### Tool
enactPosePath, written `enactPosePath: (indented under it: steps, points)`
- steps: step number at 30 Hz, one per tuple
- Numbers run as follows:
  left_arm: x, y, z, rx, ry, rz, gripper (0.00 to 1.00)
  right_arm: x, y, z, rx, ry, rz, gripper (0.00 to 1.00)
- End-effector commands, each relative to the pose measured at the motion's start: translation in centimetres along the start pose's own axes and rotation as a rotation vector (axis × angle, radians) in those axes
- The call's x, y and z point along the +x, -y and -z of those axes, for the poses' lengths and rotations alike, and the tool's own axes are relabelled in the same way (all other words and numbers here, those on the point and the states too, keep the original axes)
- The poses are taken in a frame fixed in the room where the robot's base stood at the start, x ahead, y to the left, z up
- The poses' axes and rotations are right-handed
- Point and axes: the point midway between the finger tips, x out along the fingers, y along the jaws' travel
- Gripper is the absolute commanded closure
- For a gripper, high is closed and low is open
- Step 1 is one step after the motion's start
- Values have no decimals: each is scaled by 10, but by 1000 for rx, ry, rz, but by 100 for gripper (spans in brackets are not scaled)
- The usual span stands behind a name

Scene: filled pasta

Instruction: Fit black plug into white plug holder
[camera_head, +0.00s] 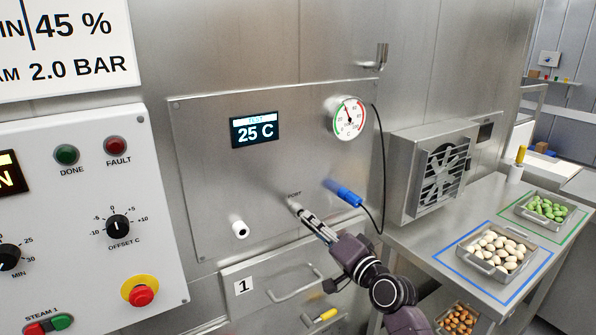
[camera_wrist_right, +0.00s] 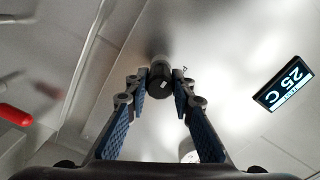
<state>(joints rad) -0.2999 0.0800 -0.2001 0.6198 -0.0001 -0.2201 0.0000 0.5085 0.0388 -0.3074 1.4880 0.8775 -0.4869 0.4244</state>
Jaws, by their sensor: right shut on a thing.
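The white plug holder (camera_head: 239,229) sticks out of the steel panel at its lower left, with a dark opening facing out. My right gripper (camera_head: 303,213) is at the panel to the right of the holder, beside the PORT label. In the right wrist view the black plug (camera_wrist_right: 160,82) is between the tips of my right gripper (camera_wrist_right: 159,92), which is shut on it. The plug's far end meets a grey fitting at the panel; how deep it sits cannot be told. A pale round piece (camera_wrist_right: 188,150), likely the holder, is partly hidden behind a finger. My left gripper is not in view.
A blue handle (camera_head: 346,194) with a black cable is right of my gripper. The display (camera_head: 254,130) and gauge (camera_head: 347,118) are above. A drawer handle (camera_head: 296,283) is below. In the wrist view a red rod-like thing (camera_wrist_right: 14,115) is at the left. Panel between gripper and holder looks clear.

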Motion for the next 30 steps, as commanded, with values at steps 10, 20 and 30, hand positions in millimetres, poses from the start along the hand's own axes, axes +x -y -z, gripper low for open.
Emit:
enactPosePath:
  steps: [10,20,30]
  points:
    - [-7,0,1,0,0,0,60,-14,1,1,0,0,1,100]
    - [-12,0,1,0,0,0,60,-28,1,0,1,0,0,100]
    - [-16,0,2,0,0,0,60,-41,1,0,0,0,0,100]
